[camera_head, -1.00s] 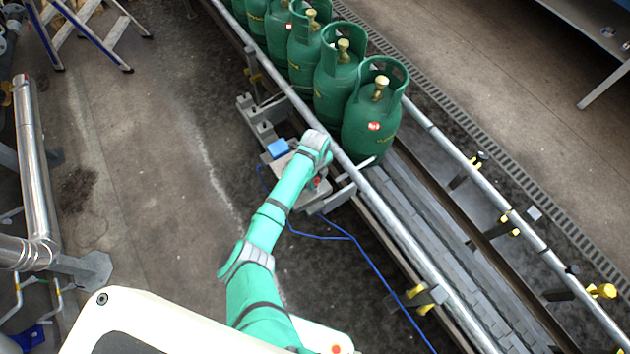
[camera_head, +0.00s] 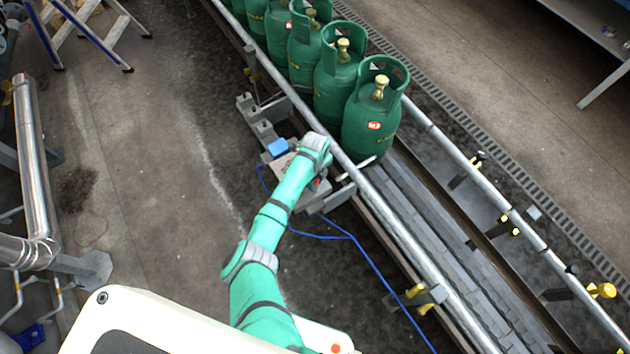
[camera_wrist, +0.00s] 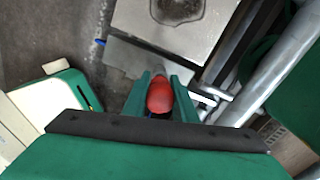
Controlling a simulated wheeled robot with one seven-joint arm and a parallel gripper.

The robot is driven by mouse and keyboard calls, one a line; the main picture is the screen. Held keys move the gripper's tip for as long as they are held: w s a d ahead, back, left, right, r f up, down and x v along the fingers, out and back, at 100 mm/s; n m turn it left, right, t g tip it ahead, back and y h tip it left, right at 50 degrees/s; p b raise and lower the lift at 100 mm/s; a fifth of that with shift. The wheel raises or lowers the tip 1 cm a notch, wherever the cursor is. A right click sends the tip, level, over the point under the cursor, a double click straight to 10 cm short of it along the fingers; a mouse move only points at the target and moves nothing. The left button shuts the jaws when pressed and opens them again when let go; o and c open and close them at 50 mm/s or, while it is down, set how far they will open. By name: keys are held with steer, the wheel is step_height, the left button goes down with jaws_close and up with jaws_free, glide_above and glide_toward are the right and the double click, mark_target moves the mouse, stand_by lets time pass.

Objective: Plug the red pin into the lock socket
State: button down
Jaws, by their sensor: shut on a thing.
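The red pin (camera_wrist: 160,95) shows in the wrist view as a rounded red head between the two green fingers of my gripper (camera_wrist: 160,88). The gripper is shut on it. A grey metal plate (camera_wrist: 140,60) lies under and beyond the fingers. In the head view my arm reaches to the grey metal fixture (camera_head: 312,200) beside the conveyor, and its end hides most of the gripper. A little red (camera_head: 315,184) shows beside the wrist there. I cannot make out the lock socket or the pin's lower end.
Several green gas cylinders (camera_head: 373,125) stand in a row on the conveyor (camera_head: 450,255). A silver rail (camera_head: 400,230) runs close beside my wrist. A blue cable (camera_head: 365,260) trails from the fixture, which carries a blue box (camera_head: 278,147).

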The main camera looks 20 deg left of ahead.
steer(key=shift+f, duration=1.25)
steer(key=c, duration=1.4)
jaws_free()
steer(key=shift+o, duration=0.2)
